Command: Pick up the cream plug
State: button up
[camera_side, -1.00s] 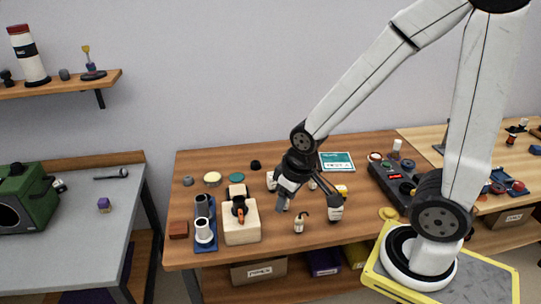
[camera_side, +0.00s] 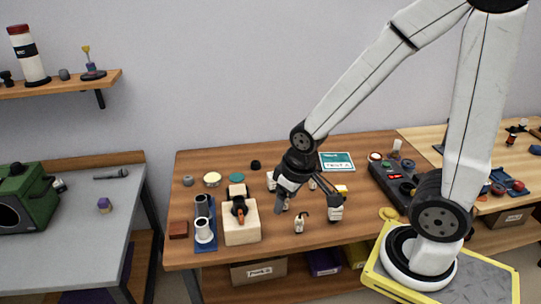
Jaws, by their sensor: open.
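A small cream piece with a dark, hooked top (camera_side: 299,225) stands on the wooden table, near its front edge. It looks like the cream plug, but it is too small to be sure. My gripper (camera_side: 308,207) points down just above and behind it in the picture. Its fingers are spread wide, with nothing seen held between them. I cannot tell whether either finger touches anything. A small pale piece (camera_side: 286,204) shows partly behind the left finger.
A white block with a dark top (camera_side: 336,214) stands close by the right finger. A cream wooden box (camera_side: 242,234) and a blue tray (camera_side: 205,246) with grey cylinders stand to the left. A black control box (camera_side: 385,179) is at the right.

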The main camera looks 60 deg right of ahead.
jog(key=n+g, duration=0.3)
jog(key=n, duration=0.4)
send_over(299, 226)
jog(key=d, duration=0.1)
jog(key=f, duration=1.4)
jog(key=shift+w+f, duration=0.35)
jog(key=shift+w, duration=0.05)
jog(key=shift+f, duration=1.3)
jog(key=shift+s+f, duration=0.15)
jog(key=shift+f, duration=2.45)
grip_shut()
